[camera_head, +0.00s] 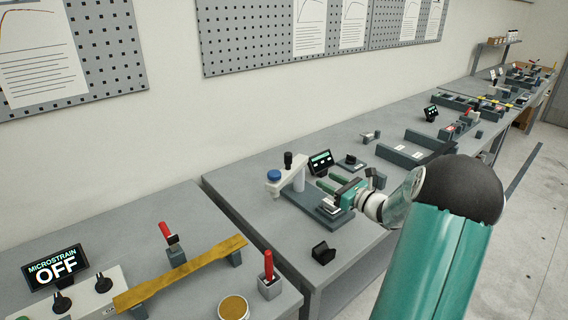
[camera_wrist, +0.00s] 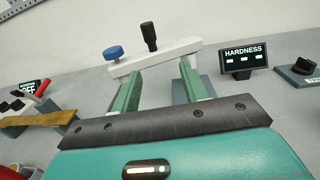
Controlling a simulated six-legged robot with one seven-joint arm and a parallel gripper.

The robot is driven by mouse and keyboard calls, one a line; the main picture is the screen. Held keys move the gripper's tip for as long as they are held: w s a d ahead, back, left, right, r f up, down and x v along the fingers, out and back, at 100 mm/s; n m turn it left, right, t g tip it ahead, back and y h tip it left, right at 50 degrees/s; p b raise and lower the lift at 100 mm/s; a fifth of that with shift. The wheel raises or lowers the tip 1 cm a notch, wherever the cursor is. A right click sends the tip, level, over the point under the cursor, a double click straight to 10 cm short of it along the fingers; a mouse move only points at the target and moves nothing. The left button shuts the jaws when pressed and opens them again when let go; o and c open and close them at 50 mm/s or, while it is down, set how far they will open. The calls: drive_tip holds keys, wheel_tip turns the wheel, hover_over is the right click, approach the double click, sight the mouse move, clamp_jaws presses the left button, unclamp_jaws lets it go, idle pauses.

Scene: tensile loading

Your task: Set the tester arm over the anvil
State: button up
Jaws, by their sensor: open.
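The hardness tester has a dark grey base (camera_head: 331,221), a pale upright post (camera_head: 299,181) and a white tester arm (camera_head: 286,178) with a blue knob and a black handle. The arm points toward the front left, its blue-knob end out past the base's left side. In the wrist view the white arm (camera_wrist: 165,56) crosses just beyond the fingertips. My gripper (camera_head: 327,181) is open, its green fingers pointing at the arm; in the wrist view nothing is between the fingers (camera_wrist: 160,73). I cannot make out the anvil clearly; my gripper covers part of the base.
A small HARDNESS display (camera_wrist: 243,58) stands right of the tester. A black wedge-shaped block (camera_head: 323,253) lies near the bench's front edge. A neighbouring bench on the left holds a MICROSTRAIN display (camera_head: 56,267) and a brass-coloured bar (camera_head: 181,271).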

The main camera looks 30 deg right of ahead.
sight(291, 157)
drive_tip(key=w+a+r, duration=0.1)
drive_tip(key=w, duration=0.4)
drive_tip(key=w+a+r, duration=0.1)
drive_tip(key=w+a, duration=0.1)
drive_tip(key=w, duration=0.3)
drive_tip(key=w+a+r, duration=0.1)
drive_tip(key=w, duration=0.5)
drive_tip(key=shift+a, duration=0.25)
drive_tip(key=shift+s, duration=0.1)
clamp_jaws()
